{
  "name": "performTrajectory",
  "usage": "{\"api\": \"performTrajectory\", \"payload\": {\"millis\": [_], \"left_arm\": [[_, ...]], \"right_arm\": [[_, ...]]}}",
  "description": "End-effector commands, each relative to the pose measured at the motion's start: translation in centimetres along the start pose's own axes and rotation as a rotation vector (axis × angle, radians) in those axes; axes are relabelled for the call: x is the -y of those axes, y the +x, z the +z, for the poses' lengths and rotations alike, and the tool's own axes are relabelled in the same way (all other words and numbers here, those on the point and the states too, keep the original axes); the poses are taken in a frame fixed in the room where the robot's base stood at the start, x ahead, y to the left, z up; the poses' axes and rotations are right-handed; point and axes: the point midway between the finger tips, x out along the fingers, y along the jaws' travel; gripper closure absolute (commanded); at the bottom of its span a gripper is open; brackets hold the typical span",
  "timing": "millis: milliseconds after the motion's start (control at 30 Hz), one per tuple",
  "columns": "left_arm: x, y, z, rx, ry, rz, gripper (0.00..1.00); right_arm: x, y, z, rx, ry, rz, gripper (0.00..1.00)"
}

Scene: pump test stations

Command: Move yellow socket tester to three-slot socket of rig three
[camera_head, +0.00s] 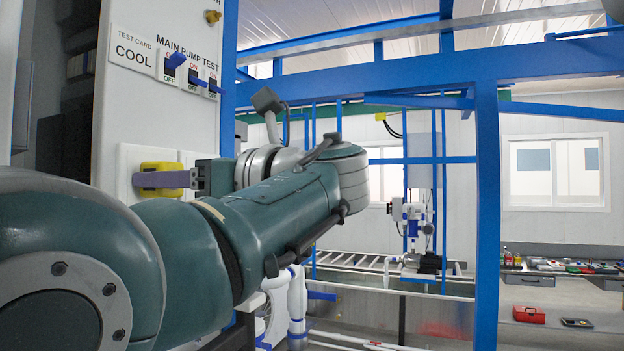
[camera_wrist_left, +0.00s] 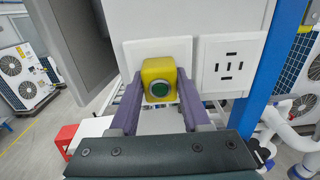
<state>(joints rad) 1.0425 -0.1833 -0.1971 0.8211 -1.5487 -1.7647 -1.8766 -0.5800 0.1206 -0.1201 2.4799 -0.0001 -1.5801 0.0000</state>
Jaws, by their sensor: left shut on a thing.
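The yellow socket tester (camera_head: 162,168) is at a white socket plate on the side of the rig panel. In the left wrist view the tester (camera_wrist_left: 158,68) shows a round green face in a grey ring and sits in front of the left plate (camera_wrist_left: 130,52). My left gripper (camera_head: 165,180) is shut on the tester, with a purple finger on each side of it in the wrist view (camera_wrist_left: 158,96). The slots behind the tester are hidden, and I cannot tell how far it is plugged in. My right gripper is not in view.
A second white plate (camera_wrist_left: 228,62) with several dark slots is just right of the tester in the wrist view. Above, the panel has blue-handled switches (camera_head: 175,62) and a COOL card (camera_head: 133,52). A blue frame post (camera_head: 487,200) stands to the right.

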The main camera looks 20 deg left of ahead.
Motion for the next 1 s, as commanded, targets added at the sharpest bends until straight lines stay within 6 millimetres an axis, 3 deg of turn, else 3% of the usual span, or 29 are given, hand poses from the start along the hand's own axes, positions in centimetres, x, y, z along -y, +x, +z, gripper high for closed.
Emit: {"api": "performTrajectory", "payload": {"millis": [533,1000], "left_arm": [[0.0,-0.1,0.0,0.001,-0.001,0.0,1.0],[0.1,-1.9,0.0,0.0,0.0,-0.001,1.0]], "right_arm": [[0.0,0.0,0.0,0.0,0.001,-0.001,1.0],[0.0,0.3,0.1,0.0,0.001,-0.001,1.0]]}}
